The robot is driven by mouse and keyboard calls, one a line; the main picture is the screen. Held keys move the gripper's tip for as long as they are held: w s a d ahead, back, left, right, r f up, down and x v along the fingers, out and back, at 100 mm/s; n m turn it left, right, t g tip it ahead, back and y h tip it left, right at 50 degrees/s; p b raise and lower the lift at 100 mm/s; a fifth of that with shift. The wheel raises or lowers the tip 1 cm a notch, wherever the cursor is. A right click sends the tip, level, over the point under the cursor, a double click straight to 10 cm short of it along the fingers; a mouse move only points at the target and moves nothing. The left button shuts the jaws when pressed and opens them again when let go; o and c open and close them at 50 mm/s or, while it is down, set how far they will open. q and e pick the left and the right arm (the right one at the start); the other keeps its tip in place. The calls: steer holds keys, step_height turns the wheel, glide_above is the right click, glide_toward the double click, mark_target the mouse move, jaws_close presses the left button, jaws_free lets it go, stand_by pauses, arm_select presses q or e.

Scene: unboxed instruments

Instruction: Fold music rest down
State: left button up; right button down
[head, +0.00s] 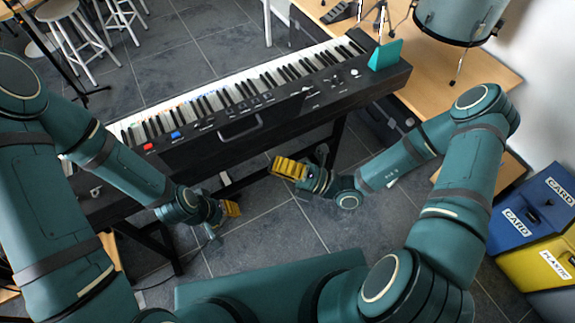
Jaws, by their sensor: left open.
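The black keyboard (290,100) stands on a dark stand, its keys on the side away from me. A thin dark loop-shaped frame (240,127) at the middle of its near edge looks like the music rest; its exact angle is hard to tell. My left gripper (231,208), with yellow fingertips, is open and empty, low on the near side of the keyboard, apart from it. My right gripper (289,168), also yellow-tipped, is below and right of the frame, apart from it. Whether its fingers are open is unclear, and nothing shows in it.
A teal panel (386,54) stands upright on the keyboard's right end. A wooden table (425,50) with a drum (460,18) is at the back right. Blue (530,210) and yellow (535,262) bins stand at right. Stools (75,25) are at far left. Grey floor lies open between my arms.

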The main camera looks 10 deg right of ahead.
mark_target(241, 135)
steer(key=w+a+r, duration=0.3)
steer(key=w+a, duration=0.2)
steer(key=shift+w+a, duration=0.15)
steer(key=shift+r, duration=0.2)
